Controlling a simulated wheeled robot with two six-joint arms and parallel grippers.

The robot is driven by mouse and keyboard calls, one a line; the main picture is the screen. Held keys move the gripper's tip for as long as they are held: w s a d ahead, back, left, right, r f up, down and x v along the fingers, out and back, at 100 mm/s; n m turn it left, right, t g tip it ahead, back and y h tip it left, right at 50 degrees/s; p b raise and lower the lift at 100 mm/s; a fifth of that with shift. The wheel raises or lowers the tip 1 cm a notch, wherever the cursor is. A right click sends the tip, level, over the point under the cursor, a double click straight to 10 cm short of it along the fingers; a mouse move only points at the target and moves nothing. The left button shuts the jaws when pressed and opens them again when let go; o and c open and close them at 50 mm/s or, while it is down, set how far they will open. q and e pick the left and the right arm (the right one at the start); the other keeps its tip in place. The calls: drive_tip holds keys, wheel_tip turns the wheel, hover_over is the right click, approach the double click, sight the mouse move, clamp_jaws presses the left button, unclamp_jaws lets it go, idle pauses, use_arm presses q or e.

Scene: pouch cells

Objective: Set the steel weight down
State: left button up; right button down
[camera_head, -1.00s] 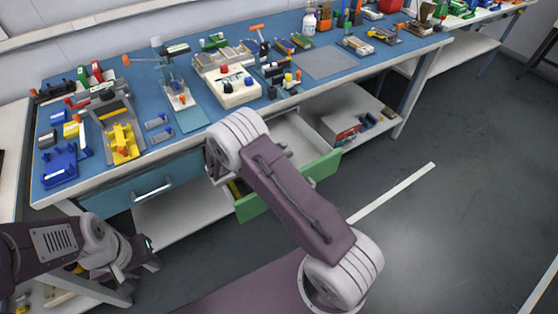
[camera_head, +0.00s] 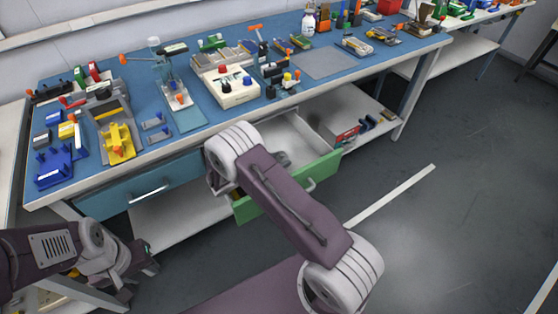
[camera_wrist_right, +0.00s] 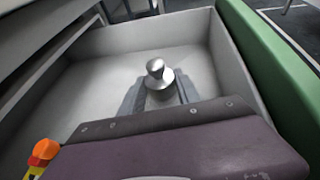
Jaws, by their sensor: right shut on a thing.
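The steel weight (camera_wrist_right: 158,82) is a shiny metal piece with a rounded knob, seen in the right wrist view. My right gripper (camera_wrist_right: 158,92) is shut on it, with a grey finger on each side. Weight and fingers are over the inside of the open drawer; whether the weight's base touches the floor cannot be told. The drawer (camera_head: 290,190) has a green front and a pale interior.
The drawer's walls (camera_wrist_right: 240,70) surround the right gripper, with bare pale floor around the weight. Above is the blue bench (camera_head: 205,140) with fixtures, a white control box (camera_head: 232,88) and a yellow holder (camera_head: 118,143). An orange-topped object (camera_wrist_right: 42,155) shows at the wrist view's lower left.

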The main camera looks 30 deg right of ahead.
drive_tip(key=shift+s+f, duration=0.1)
drive_tip(key=shift+f, duration=0.05)
drive_tip(key=c, duration=0.9)
unclamp_jaws()
drive_tip(key=shift+s+f, duration=0.1)
drive_tip(key=shift+o, duration=0.2)
drive_tip(key=shift+r, duration=0.2)
drive_tip(key=shift+r+p, duration=0.65)
drive_tip(key=p+v, duration=0.1)
drive_tip(key=v, duration=1)
drive_tip(key=shift+a+p, duration=0.35)
drive_tip(key=shift+a, duration=0.1)
